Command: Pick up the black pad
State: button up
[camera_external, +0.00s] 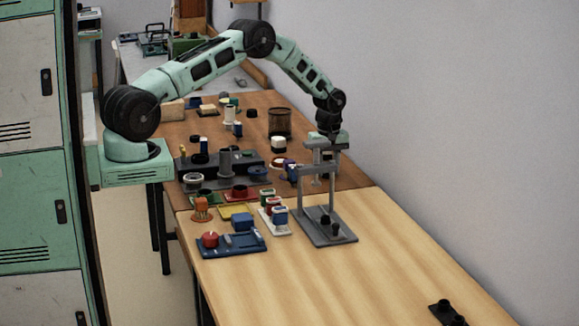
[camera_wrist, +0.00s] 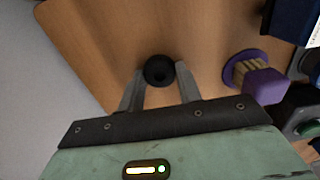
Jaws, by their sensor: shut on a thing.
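The black pad (camera_wrist: 159,71) is a small round black piece with a darker hollow in its middle. In the wrist view it sits between the tips of my gripper (camera_wrist: 161,74), which is shut on it. The wood surface shows beyond it; I cannot tell how far above the wood it is. In the external view my gripper (camera_external: 318,178) points down behind the grey stand, and the pad cannot be made out there.
A grey stand (camera_external: 338,232) with upright posts is close in front of my gripper. A purple-based brush-like piece (camera_wrist: 243,69) is to the right in the wrist view. A blue tray (camera_external: 245,245) and several coloured parts crowd the left. The front table (camera_external: 360,285) is mostly clear.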

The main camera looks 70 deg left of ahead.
notch_tip(320, 180, up, 10)
jog(key=b, duration=0.2)
jog(key=w+d+m+b, duration=0.1)
jog(key=w+d+m, duration=0.1)
jog(key=d, duration=0.5)
jog(key=w+d+m, duration=0.3)
jog(key=d, duration=0.5)
jog(key=m+b, duration=0.3)
jog(key=m, duration=1)
send_over(404, 267)
notch_tip(404, 267, down, 5)
jog(key=shift+s+f, duration=0.1)
jog(key=shift+f, duration=0.05)
jog(key=shift+f+p, duration=0.4)
jog(key=shift+f, duration=1.85)
jog(key=shift+f, duration=0.1)
